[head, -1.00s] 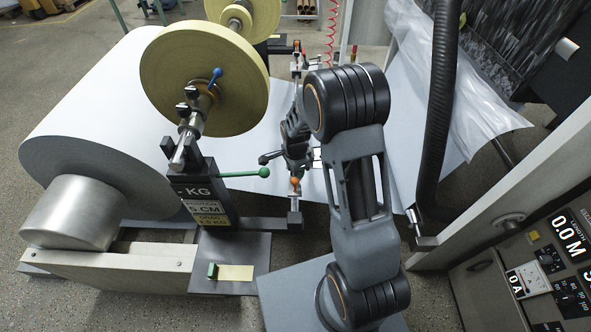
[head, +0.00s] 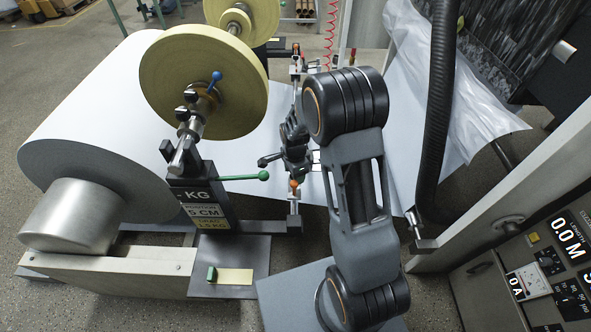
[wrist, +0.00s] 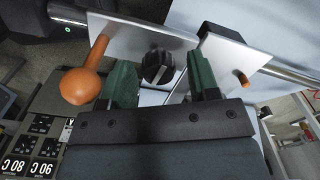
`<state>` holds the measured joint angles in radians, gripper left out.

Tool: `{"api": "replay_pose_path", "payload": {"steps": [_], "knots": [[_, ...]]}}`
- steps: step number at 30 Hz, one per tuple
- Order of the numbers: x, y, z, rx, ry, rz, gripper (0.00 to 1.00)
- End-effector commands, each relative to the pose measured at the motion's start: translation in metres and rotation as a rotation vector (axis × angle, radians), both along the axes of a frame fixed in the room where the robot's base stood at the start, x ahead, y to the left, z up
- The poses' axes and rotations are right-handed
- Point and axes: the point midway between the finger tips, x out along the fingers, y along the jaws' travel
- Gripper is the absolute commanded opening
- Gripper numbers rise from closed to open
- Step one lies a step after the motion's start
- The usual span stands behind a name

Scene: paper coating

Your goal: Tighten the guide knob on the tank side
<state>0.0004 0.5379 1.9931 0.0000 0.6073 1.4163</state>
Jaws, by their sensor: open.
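A black ridged knob (wrist: 157,66) with a pale pointer mark sits on a metal plate (wrist: 130,32) in the wrist view. My gripper (wrist: 161,78) is open, with one green-padded finger on each side of the knob. Gaps show between the pads and the knob, and the gripper holds nothing. An orange ball-ended handle (wrist: 82,86) stands just left of the left finger. In the head view my gripper (head: 293,148) is small and dark at the web guide, above an orange ball (head: 293,184). The black knob cannot be made out there.
A metal rod (wrist: 290,74) and a second plate (wrist: 232,55) with an orange tip lie right of the fingers. A large paper roll (head: 95,120), a yellow disc (head: 205,75) and a green-ended lever (head: 262,175) stand left of my arm. A control panel (head: 545,270) is at right.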

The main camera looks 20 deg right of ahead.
Motion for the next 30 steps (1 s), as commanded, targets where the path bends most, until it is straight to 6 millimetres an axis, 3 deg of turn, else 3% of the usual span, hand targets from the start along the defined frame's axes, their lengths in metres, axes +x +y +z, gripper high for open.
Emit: {"api": "replay_pose_path", "payload": {"steps": [8,30], "knots": [[-0.002,0.0,-0.0012,-0.001,0.007,0.147,0.59],[-0.0002,0.0008,-0.0006,-0.002,0.003,1.233,0.59]]}}
